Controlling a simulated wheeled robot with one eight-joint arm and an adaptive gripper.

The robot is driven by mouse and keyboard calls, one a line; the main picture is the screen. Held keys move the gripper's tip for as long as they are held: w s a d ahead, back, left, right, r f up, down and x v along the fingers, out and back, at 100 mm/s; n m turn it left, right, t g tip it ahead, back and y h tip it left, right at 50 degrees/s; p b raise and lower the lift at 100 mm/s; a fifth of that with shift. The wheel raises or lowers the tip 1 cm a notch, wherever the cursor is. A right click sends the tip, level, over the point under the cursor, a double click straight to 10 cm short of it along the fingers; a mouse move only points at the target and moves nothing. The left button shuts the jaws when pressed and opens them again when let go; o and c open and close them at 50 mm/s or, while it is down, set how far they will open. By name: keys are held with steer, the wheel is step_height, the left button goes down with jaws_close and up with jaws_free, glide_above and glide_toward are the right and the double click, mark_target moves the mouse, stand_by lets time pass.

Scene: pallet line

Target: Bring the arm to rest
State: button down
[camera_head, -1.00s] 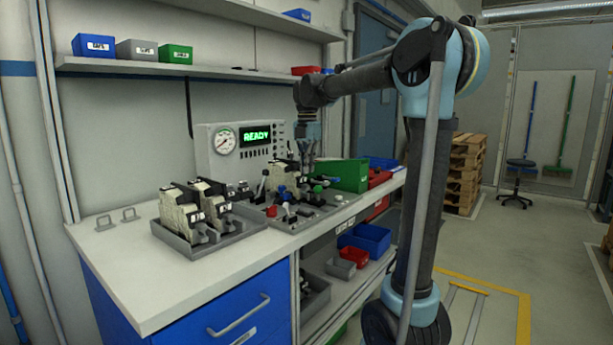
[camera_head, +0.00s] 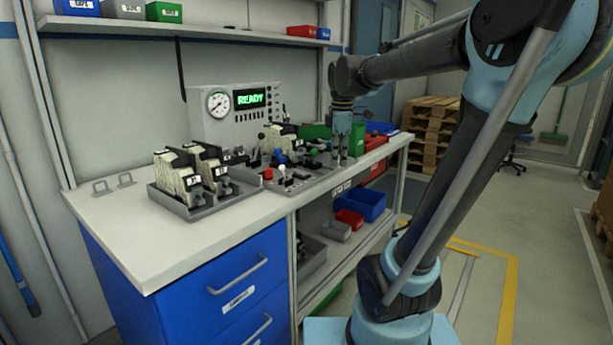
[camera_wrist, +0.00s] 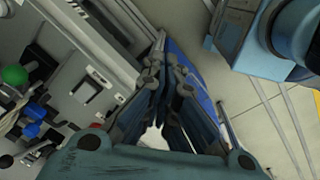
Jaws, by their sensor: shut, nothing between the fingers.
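My gripper (camera_head: 337,158) points down beside the front edge of the workbench (camera_head: 130,240), to the right of the grey fixture plate (camera_head: 290,183). My arm reaches to it from the right of the picture. In the wrist view, my gripper (camera_wrist: 168,75) has its fingers drawn together with nothing held. The fixture with its green knob (camera_wrist: 14,75) shows at the left of that view, apart from the fingers.
A grey tray (camera_head: 205,212) of pale blocks stands on the bench, before a panel (camera_head: 205,125) reading READY. A green bin (camera_head: 356,140) stands behind my gripper. Blue (camera_head: 364,205) and red bins (camera_head: 350,218) sit on the lower shelf.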

steer(key=s+d+f+m+t, duration=0.1)
steer(key=s+d+f+m, duration=0.4)
steer(key=s+f+m, duration=0.45)
steer(key=s+d+f+m, duration=0.4)
steer(key=s+f+m, duration=0.4)
steer(key=s+f, duration=0.25)
step_height(320, 180, up, 26)
steer(key=r+n+y, duration=0.1)
steer(key=n, duration=2.8)
glide_above(296, 171)
steer(key=s+d, duration=0.2)
steer(key=shift+m+g, duration=0.35)
steer(key=shift+g, duration=0.05)
steer(key=f, duration=0.4)
steer(key=w+a+f, duration=0.1)
steer(key=f, duration=0.8)
steer(key=shift+w+a+f, duration=0.2)
steer(key=shift+a+f, duration=0.15)
steer(key=shift+f, duration=0.1)
